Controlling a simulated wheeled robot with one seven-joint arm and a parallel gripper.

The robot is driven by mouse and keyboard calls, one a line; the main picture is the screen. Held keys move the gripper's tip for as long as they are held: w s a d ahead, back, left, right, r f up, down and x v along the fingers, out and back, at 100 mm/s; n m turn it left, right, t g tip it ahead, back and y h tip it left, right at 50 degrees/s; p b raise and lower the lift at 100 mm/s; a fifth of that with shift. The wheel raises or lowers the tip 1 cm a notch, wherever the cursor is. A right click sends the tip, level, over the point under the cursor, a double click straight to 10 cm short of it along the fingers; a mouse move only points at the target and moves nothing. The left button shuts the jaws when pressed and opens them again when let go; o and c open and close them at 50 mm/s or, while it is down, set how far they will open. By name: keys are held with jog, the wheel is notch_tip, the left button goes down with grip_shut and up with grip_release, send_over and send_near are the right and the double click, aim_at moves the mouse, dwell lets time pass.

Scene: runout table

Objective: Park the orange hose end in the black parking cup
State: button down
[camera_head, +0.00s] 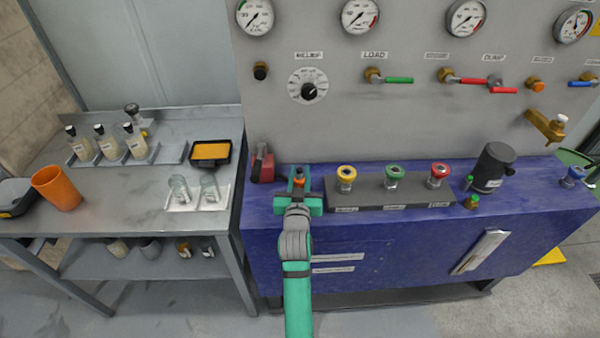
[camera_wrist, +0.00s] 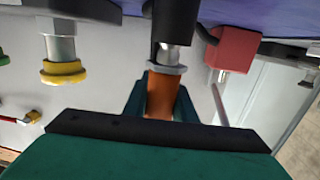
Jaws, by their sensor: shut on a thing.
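The orange hose end (camera_head: 299,180) stands near the left end of the blue bench, left of the coupling block. My gripper (camera_head: 298,195) is shut on it from the front. In the wrist view the orange sleeve (camera_wrist: 162,92) sits between my fingers, with a grey collar and metal neck. A black cylinder (camera_wrist: 175,20) meets the neck; I cannot tell whether it is hose or a holder. A black, labelled, tilted cup (camera_head: 495,168) stands at the bench's right and looks like the parking cup. Its inside is hidden.
The dark block (camera_head: 390,207) with yellow, green and red couplings lies between my gripper and the black cup. A red block (camera_head: 262,166) stands close left. A brass tap (camera_head: 546,125) overhangs the bench at right. Small green-capped items (camera_head: 471,202) stand by the cup.

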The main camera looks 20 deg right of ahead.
jog(key=shift+f, duration=0.7)
jog(key=c, duration=1.4)
grip_release()
jog(key=v, duration=1.1)
jog(key=shift+w, duration=0.1)
jog(key=shift+w+a, duration=0.1)
jog(key=shift+w, duration=0.1)
